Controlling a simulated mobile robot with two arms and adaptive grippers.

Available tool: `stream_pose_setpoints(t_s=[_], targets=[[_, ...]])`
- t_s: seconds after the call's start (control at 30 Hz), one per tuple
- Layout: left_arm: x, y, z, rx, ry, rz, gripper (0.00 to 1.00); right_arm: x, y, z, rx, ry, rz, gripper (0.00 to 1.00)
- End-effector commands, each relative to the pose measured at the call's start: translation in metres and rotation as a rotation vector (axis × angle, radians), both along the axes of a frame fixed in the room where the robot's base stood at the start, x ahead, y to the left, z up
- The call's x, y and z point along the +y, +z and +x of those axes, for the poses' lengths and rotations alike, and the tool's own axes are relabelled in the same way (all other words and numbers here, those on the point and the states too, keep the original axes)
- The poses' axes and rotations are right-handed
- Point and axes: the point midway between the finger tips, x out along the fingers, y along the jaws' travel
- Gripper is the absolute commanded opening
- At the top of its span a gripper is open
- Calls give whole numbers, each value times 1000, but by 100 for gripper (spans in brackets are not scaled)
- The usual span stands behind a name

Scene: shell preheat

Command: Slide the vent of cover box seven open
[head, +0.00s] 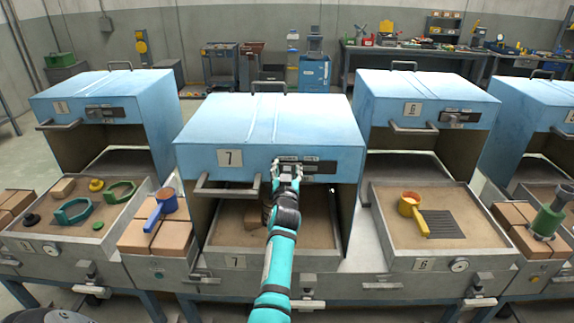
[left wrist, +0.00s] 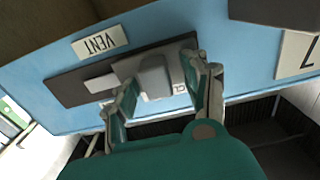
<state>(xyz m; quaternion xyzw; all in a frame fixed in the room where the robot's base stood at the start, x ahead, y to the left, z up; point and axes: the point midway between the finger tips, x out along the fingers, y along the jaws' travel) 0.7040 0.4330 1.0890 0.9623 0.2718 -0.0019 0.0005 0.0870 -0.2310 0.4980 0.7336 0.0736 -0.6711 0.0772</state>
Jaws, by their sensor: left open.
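Cover box seven (head: 200,140) is the blue hood at centre, with a "7" plate (head: 230,158) on its front. Its vent (head: 320,167) is a dark strip right of that plate, partly hidden by my left gripper (head: 287,170). In the left wrist view the vent strip (left wrist: 64,91) lies under a "VENT" label (left wrist: 99,43) and carries a grey slider with a raised knob (left wrist: 153,76). My left gripper (left wrist: 161,72) is open, its fingers on either side of the knob. I cannot tell whether they touch it. My right gripper is not in view.
A bar handle (head: 226,189) sticks out left of the vent. The hood stands raised over a sandy tray (head: 225,236). Blue hoods stand on both sides, with box six (head: 425,95) to the right. A blue scoop (head: 160,207) rests on cartons at the left.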

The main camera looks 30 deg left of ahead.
Motion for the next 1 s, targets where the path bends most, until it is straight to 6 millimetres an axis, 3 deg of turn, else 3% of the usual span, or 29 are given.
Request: stream_pose_setpoints(t_s=[0.27, 0.63, 1.0], targets=[[0, 0, 0, -1, 0, -1, 46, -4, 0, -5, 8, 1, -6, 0], [0, 0, 0, -1, 0, -1, 0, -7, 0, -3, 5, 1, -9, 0], [2, -1, 2, -1, 0, -2, 0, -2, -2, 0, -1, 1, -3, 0]])
